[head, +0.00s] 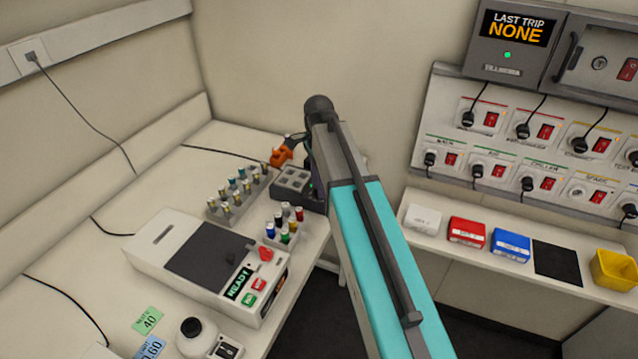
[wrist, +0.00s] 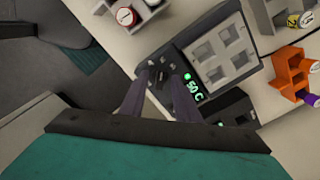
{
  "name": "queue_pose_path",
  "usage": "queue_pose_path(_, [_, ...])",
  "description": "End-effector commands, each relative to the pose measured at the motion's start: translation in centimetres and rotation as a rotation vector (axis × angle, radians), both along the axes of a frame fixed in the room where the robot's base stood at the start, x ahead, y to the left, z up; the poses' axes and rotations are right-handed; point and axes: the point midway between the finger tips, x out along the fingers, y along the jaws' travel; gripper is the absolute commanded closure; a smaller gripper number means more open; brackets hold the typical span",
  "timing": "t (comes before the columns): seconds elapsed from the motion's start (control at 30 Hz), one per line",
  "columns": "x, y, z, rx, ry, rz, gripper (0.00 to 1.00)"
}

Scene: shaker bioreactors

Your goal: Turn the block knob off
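The grey heating block (head: 291,181) has four square wells. It stands at the right end of the left bench in the head view, partly hidden by my arm. In the wrist view the block (wrist: 222,50) shows a lit green "50 C" display (wrist: 193,86). A small dark knob (wrist: 160,78) is on its panel beside the display; its pointer setting is too small to read. My gripper (wrist: 161,72) has its two dark purple fingers apart, their tips at the panel on either side of the knob. I cannot tell whether they touch it.
An orange holder (wrist: 292,72) stands close beside the block. Racks of vials (head: 240,190) and a white "READY" machine (head: 208,262) stand on the left bench. A socket panel (head: 525,150) and a shelf with red (head: 467,232) and blue (head: 511,245) boxes are at right.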

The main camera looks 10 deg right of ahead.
Motion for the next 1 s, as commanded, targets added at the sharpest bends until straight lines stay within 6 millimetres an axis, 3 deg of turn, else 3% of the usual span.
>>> queue_pose_path(0.37, [0.01,-0.07,-0.3,0.0,-0.001,-0.001,0.71])
queue_pose_path(0.57, [0.0,-0.09,-0.29,0.0,0.0,-0.001,1.0])
queue_pose_path(1.0, [0.0,-0.14,-0.28,0.0,0.0,0.039,1.0])
